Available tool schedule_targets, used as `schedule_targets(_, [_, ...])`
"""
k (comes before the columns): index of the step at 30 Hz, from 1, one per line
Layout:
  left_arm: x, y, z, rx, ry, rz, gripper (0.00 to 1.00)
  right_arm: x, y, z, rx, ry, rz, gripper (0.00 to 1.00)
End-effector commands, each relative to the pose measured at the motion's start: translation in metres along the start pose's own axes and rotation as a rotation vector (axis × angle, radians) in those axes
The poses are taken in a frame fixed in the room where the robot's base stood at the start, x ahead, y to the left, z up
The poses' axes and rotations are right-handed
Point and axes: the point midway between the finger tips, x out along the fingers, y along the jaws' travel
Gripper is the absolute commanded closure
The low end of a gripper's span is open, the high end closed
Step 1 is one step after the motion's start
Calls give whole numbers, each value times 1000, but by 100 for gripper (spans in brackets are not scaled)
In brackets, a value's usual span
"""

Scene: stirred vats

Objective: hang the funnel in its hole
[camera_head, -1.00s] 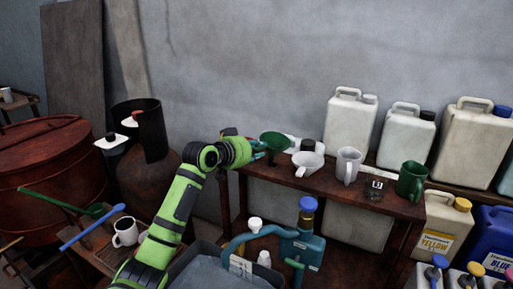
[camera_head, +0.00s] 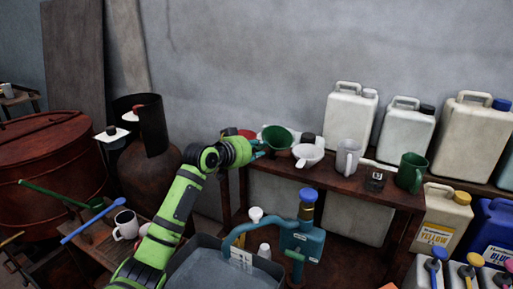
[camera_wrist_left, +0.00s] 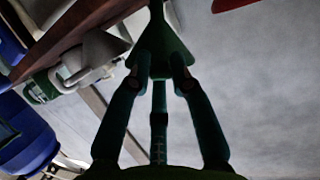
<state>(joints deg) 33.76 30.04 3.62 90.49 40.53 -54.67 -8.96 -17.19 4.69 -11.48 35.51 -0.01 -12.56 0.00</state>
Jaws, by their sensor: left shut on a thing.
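A dark green funnel (camera_head: 277,137) is at the far left end of the brown shelf (camera_head: 335,187). My left gripper (camera_head: 260,152) reaches it from the left and is shut on it. I cannot tell whether the funnel touches the shelf. The hole is not visible. A white funnel-like vessel with a handle (camera_head: 308,155) is just right of the green one, and its cone shows in the left wrist view (camera_wrist_left: 104,48). My right gripper is not in view.
White jugs (camera_head: 350,117) stand behind.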

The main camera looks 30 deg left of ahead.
Motion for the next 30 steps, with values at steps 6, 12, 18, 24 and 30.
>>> schedule_targets(6, [2,3,16,-2,-38,-2,100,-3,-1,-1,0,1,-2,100])
schedule_targets(12, [1,7,17,-2,-39,-1,100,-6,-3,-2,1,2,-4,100])
schedule_targets(18, [-1,10,17,-3,-38,0,100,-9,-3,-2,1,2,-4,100])
schedule_targets(24, [-1,11,18,-4,-38,0,100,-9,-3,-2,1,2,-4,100])
schedule_targets(30, [-1,11,16,-4,-34,0,50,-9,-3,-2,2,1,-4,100])
